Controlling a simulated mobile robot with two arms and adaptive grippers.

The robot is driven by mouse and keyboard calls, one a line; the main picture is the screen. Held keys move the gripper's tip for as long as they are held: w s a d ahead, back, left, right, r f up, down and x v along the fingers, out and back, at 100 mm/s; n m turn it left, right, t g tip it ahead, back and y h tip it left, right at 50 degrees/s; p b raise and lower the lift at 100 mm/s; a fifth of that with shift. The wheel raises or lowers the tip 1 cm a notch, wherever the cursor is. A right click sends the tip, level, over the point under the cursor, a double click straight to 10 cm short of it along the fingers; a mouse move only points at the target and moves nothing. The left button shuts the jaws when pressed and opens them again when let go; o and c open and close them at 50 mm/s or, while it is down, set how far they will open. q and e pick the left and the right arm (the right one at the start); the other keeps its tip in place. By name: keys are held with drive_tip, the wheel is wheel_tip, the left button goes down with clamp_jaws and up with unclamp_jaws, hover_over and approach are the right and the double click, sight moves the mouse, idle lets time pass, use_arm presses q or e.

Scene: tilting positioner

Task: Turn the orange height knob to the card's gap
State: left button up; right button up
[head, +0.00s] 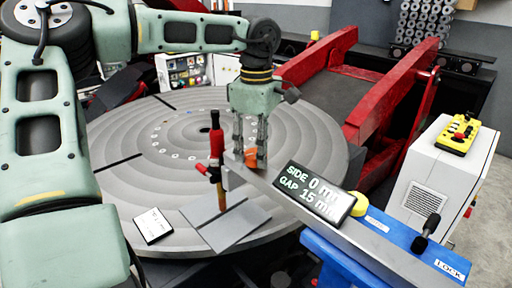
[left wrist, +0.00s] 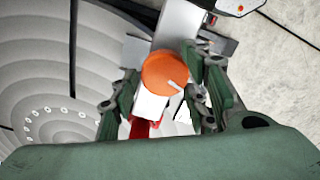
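The orange height knob (head: 251,158) sits on a grey metal bar and is partly hidden by my fingers in the head view. In the left wrist view the knob (left wrist: 163,74) shows its round face, with a white mark pointing to the lower right. My left gripper (head: 250,148) points down at it. Its fingers are apart, one on each side of the knob; I cannot tell whether they touch it. The display (head: 314,194) reads SIDE 0 mm and GAP 15 mm. A white card (head: 153,225) lies on the round table, its print too small to read. My right gripper is out of view.
The grey ringed turntable (head: 120,185) fills the middle. A red and black torch (head: 216,150) stands upright close left of my gripper, above grey plates (head: 235,228). A blue clamp (head: 400,232) carries the bar. Red beams (head: 385,95) rise behind; a white cabinet (head: 435,180) stands right.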

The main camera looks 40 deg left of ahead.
use_arm(q)
drive_tip(key=shift+o, duration=1)
drive_tip(key=shift+f, duration=0.1)
wheel_tip(320, 180, up, 12)
